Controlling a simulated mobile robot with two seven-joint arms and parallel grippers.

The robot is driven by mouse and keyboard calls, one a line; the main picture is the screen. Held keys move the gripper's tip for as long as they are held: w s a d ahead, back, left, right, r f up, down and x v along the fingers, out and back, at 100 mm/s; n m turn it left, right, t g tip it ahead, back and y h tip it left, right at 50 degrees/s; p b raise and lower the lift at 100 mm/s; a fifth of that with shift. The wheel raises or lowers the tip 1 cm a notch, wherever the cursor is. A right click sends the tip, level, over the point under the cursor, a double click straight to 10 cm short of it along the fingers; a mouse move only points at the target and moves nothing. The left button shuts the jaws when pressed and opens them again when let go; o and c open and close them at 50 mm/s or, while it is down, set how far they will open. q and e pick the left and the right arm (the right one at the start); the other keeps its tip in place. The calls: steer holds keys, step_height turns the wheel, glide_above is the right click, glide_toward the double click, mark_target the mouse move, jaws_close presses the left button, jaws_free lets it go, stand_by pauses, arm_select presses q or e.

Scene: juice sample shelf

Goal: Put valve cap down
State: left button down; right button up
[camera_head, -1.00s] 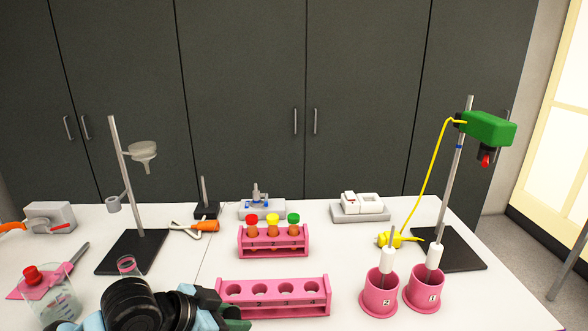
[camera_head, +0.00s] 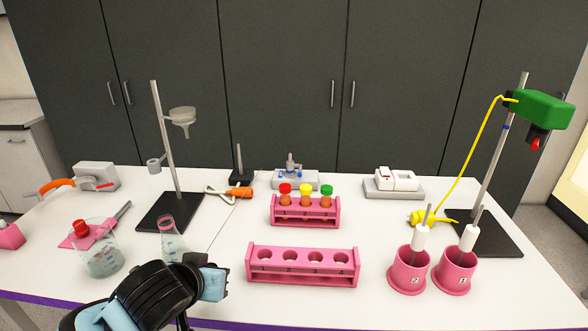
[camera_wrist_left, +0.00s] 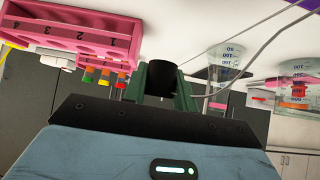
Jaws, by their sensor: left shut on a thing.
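My left gripper (camera_wrist_left: 163,88) has green fingers and is shut on a short black cylindrical piece (camera_wrist_left: 165,77), which looks like the valve cap. The cap sits between the fingertips, and the closer wrist body hides part of the fingers. In the head view, my left arm comes up from the bottom left, and its pale blue wrist part is just left of the empty pink rack (camera_head: 302,279). The cap cannot be made out there. My right gripper is in neither current view.
A pink rack with capped tubes (camera_head: 305,214) is behind the empty rack. Pink holders (camera_head: 408,270) stand at right.

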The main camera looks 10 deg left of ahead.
arm_select(q)
steer(key=s+f, duration=1)
steer(key=f, duration=0.2)
steer(key=shift+s, duration=0.15)
steer(key=shift+s+f, duration=0.1)
steer(key=shift+s, duration=0.05)
